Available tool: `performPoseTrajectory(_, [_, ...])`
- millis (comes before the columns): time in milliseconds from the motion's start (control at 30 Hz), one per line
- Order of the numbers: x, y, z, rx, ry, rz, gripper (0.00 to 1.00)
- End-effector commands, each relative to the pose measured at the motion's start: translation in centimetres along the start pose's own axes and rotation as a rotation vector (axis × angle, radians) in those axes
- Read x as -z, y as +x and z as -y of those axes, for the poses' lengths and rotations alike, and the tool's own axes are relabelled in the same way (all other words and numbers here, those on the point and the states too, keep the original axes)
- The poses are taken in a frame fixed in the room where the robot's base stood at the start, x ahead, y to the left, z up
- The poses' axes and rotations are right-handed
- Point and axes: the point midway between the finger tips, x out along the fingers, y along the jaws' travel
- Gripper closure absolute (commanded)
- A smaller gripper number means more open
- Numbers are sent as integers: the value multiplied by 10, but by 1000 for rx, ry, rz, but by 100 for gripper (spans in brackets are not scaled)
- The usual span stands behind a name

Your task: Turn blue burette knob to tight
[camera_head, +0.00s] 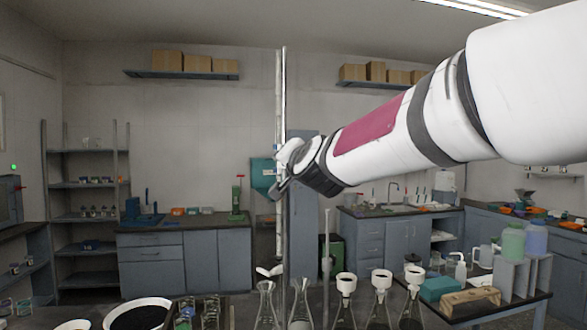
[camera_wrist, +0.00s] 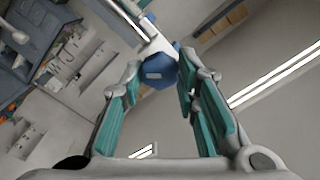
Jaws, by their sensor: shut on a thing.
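The blue burette knob (camera_wrist: 158,75) shows in the wrist view as a faceted blue piece with a pale mark on its face. It sits between the teal-padded fingers of my gripper (camera_wrist: 161,84), which is shut on it. The pale burette (camera_wrist: 147,30) runs diagonally behind the knob. In the head view the burette (camera_head: 283,85) stands upright as a tall thin tube, and my gripper (camera_head: 279,188) is against it at mid-height. The knob cannot be made out there behind the gripper.
Several flasks (camera_head: 299,310) stand along the front bench, some with white funnels (camera_head: 346,284). A dark-filled white bowl (camera_head: 138,315) is at the front left. A rack with green and blue bottles (camera_head: 513,241) stands at right. Benches line the back wall.

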Motion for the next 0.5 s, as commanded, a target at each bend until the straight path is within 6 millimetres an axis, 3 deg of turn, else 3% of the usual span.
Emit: performPoseTrajectory(500, [0,1,-3,2,484,-3,99])
